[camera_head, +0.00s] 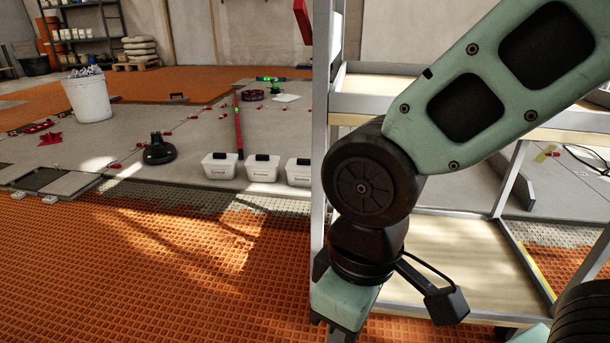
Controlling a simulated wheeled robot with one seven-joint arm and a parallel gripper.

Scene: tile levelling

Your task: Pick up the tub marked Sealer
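Three small white tubs with black handles or lids stand in a row on the edge of the grey tiles. They are the left tub (220,168), the middle tub (262,170) and the right tub (298,175), which is partly hidden by the cart post. Each has a small dark label; the print is too small to read, so I cannot tell which is marked Sealer. My gripper (340,336) is at the bottom edge, pointing down, mostly cut off by the frame. It is to the right of and nearer than the tubs, not touching them.
A metal shelf cart (319,120) with wooden shelves stands close behind my arm. A black suction lifter (158,150) and a white bucket (87,98) are on the tiles to the left. A red level (239,125) stands behind the tubs. The orange mat (150,260) in front is clear.

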